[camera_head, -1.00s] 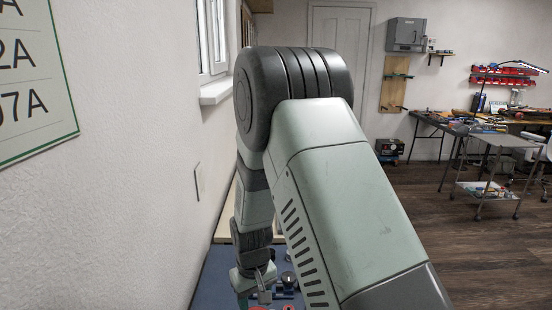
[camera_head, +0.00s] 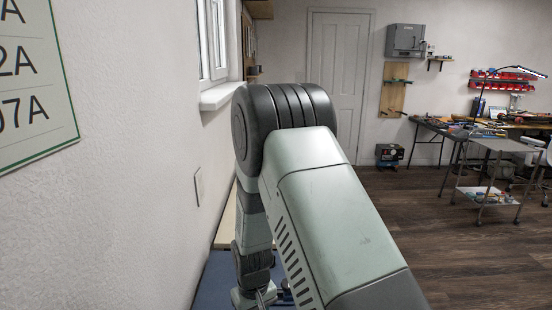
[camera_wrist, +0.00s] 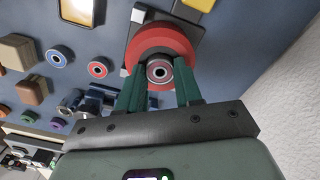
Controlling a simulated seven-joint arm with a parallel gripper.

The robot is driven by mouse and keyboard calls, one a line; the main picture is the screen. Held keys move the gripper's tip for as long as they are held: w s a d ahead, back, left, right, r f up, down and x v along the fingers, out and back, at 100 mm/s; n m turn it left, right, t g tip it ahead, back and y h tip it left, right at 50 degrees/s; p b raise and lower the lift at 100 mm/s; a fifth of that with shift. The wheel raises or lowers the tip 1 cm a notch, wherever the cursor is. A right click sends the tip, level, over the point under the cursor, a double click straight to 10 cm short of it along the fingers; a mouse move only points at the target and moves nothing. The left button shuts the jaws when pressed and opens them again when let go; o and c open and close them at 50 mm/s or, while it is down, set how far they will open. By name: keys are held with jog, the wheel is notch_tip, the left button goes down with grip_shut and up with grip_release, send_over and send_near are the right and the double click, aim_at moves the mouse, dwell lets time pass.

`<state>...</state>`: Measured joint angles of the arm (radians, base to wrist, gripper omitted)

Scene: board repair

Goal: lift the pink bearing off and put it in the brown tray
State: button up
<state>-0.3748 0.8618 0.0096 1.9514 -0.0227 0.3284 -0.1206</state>
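In the head view my arm hides most of the blue work surface.
In the wrist view a blue-ringed bearing (camera_wrist: 60,56), a red-ringed bearing (camera_wrist: 97,68) and brown blocks (camera_wrist: 17,50) lie to the left. A yellow piece (camera_wrist: 198,4) is at the top. A white wall (camera_wrist: 285,100) stands close on the right.

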jog(key=shift+r, duration=3)
jog(key=s+d+m, duration=0.2)
jog(key=d+m, duration=0.7)
jog(key=d, duration=2.1)
jog(key=f, duration=0.4)
jog(key=d+f, duration=0.1)
jog(key=shift+s+f, duration=0.3)
jog(key=shift+f, duration=2.55)
